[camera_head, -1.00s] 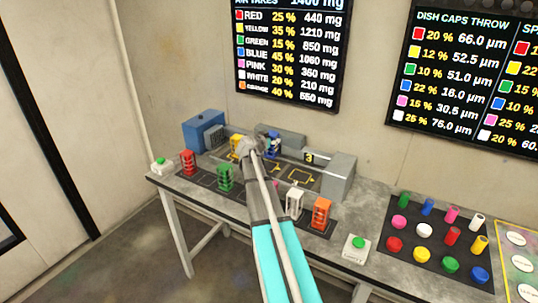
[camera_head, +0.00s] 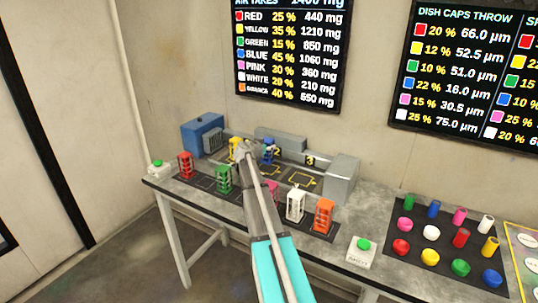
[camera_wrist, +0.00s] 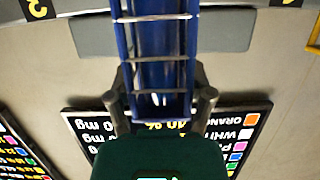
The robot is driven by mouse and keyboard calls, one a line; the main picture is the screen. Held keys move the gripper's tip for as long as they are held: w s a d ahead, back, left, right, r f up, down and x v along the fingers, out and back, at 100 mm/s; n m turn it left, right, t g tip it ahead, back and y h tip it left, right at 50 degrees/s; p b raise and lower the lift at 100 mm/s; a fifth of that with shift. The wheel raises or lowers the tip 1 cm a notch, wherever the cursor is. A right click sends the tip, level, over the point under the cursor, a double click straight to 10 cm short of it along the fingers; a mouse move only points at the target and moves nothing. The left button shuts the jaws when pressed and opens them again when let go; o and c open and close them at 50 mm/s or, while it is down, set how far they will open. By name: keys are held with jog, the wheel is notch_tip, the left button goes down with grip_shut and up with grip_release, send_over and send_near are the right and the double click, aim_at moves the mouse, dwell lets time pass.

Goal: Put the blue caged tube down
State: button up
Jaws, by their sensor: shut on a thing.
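The blue caged tube (camera_head: 269,148) is in my gripper (camera_head: 248,151) over the back of the bench, close to the marker numbered 2. In the wrist view the blue tube (camera_wrist: 158,45) with its pale wire cage stands between my two fingers (camera_wrist: 160,100), which are shut on it. In the head view my wrist and gripper partly hide it. I cannot tell whether its base touches the surface. A square marked in yellow (camera_head: 302,180) lies on the dark surface to its right, near the marker numbered 3 (camera_head: 310,160).
A yellow caged tube (camera_head: 234,146) stands just left of my gripper. Red (camera_head: 186,165), green (camera_head: 223,178), white (camera_head: 296,205) and orange (camera_head: 323,215) ones line the front; a pink one (camera_head: 271,187) is partly hidden. A blue machine (camera_head: 203,134) and grey block (camera_head: 342,179) flank the area.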

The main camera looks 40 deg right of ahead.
jog(key=shift+w+d+f+b, duration=0.2)
jog(key=shift+w+f+b, duration=0.25)
jog(key=shift+f+b, duration=1.55)
jog(key=shift+f, duration=0.05)
jog(key=shift+f, duration=0.1)
jog(key=o, duration=1.3)
jog(key=shift+r, duration=0.25)
jog(key=p+v, duration=0.3)
jog(key=v, duration=0.9)
jog(key=shift+p, duration=0.3)
